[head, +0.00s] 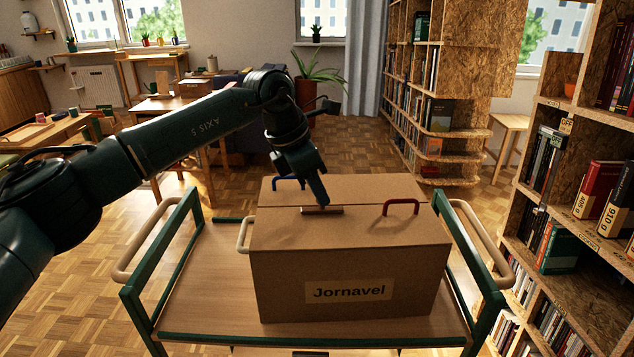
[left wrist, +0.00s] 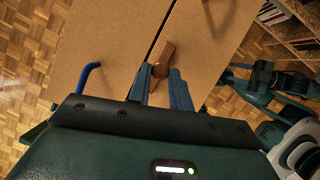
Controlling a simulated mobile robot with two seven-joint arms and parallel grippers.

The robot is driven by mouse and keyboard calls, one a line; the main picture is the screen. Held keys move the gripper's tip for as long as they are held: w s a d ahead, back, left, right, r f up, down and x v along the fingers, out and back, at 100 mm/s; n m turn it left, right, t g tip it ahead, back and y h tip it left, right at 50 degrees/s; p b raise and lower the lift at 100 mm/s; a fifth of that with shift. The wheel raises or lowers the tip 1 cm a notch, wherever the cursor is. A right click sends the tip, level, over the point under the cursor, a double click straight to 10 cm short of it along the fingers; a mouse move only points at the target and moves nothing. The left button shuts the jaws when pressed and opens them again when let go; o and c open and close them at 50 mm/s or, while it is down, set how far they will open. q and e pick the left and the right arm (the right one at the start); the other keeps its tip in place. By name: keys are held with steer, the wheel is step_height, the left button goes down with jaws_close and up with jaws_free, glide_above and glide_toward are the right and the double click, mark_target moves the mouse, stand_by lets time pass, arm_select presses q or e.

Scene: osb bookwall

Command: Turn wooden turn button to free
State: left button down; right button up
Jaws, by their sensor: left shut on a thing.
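A brown cardboard box (head: 275,285) with a "Jornavel" label stands on a trolley. The small wooden turn button (head: 334,211) sits on its top, and its long side lies roughly along the seam between the two lid flaps. My left gripper (head: 322,203) comes down onto the button from above. In the left wrist view, the blue-grey fingers of my left gripper (left wrist: 162,76) are at the near end of the turn button (left wrist: 166,52), shut on it and partly hiding it.
The box carries a red handle (head: 401,203), a blue handle (head: 287,183) and a cream handle (head: 242,236). The green-framed trolley (head: 205,290) has raised side rails. A bookshelf (head: 560,180) stands close on the right. The trolley's left part is bare.

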stand_by(0.3)
arm_select(q)
steer(key=c, duration=1.3)
jaws_free()
steer(key=shift+o, duration=0.2)
steer(key=shift+r, duration=0.1)
steer(key=v, duration=1.3)
